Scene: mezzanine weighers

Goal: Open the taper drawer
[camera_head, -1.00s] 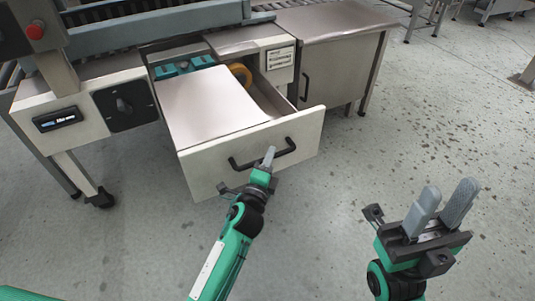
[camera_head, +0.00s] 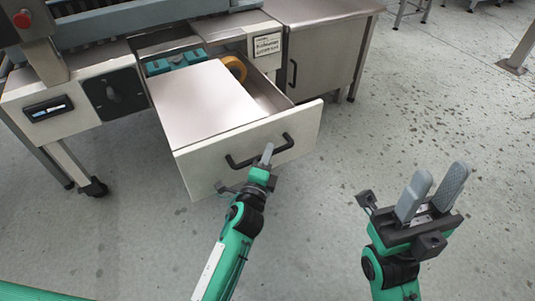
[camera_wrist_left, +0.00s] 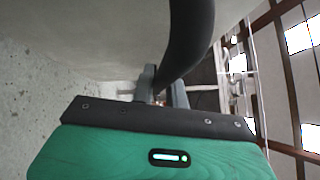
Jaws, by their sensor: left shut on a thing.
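The taper drawer (camera_head: 290,132) stands pulled out from the bench, its pale front toward me. Inside show a yellow-orange ring (camera_head: 234,68) and teal items (camera_head: 172,63) at the back; a flat metal cover (camera_head: 205,100) hides much of the inside. My left gripper (camera_head: 267,155) is at the black bar handle (camera_head: 245,160) and shut on it. In the left wrist view the handle (camera_wrist_left: 190,40) runs as a dark curved bar down to the left gripper's fingers (camera_wrist_left: 160,88). My right gripper (camera_head: 430,190) is open and empty, held over the floor at right.
A closed metal cabinet (camera_head: 325,55) stands right of the drawer.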

